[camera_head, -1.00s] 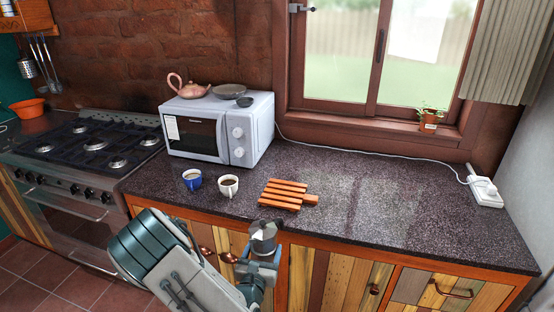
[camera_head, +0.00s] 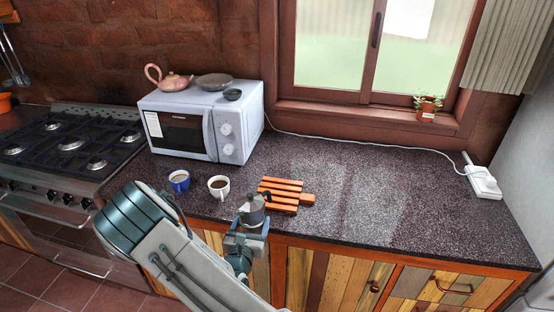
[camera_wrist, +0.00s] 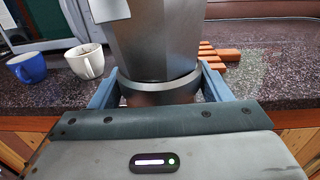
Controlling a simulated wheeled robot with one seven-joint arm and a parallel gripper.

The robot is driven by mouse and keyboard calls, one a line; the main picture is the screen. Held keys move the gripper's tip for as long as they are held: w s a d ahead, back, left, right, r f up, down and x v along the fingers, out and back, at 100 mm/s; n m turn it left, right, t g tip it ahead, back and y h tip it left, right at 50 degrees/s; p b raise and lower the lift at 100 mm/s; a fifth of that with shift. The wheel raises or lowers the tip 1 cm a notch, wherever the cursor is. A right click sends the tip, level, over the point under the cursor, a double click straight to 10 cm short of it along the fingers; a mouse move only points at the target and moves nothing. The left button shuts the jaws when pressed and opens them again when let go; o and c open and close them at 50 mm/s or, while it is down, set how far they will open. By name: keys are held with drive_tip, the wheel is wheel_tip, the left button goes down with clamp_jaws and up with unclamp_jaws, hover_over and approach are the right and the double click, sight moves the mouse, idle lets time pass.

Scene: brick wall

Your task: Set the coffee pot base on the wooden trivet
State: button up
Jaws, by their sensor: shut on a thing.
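The coffee pot base (camera_head: 252,212) is a grey metal faceted pot. My gripper (camera_head: 247,232) is shut on it and holds it upright near the counter's front edge, just left of and in front of the trivet. In the wrist view the pot base (camera_wrist: 155,45) fills the middle, with a blue finger on each side of its lower band. The wooden trivet (camera_head: 285,193) is a slatted orange-brown board lying flat and empty on the counter. In the wrist view the trivet (camera_wrist: 217,57) shows at the right, partly hidden behind the pot.
A white cup of coffee (camera_head: 219,188) and a blue cup (camera_head: 179,181) stand left of the pot. A microwave (camera_head: 205,120) with a teapot (camera_head: 170,79) and bowls on top is behind. The counter right of the trivet is clear, with a power strip (camera_head: 484,182) farther right.

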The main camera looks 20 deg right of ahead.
drive_tip(key=d+r+m+g+h, duration=0.3)
drive_tip(key=d+r+g, duration=0.1)
drive_tip(key=d, duration=0.3)
drive_tip(key=d+r+m+g+h, duration=0.4)
drive_tip(key=d, duration=0.3)
drive_tip(key=shift+w+d+r, duration=0.2)
drive_tip(key=shift+d, duration=0.05)
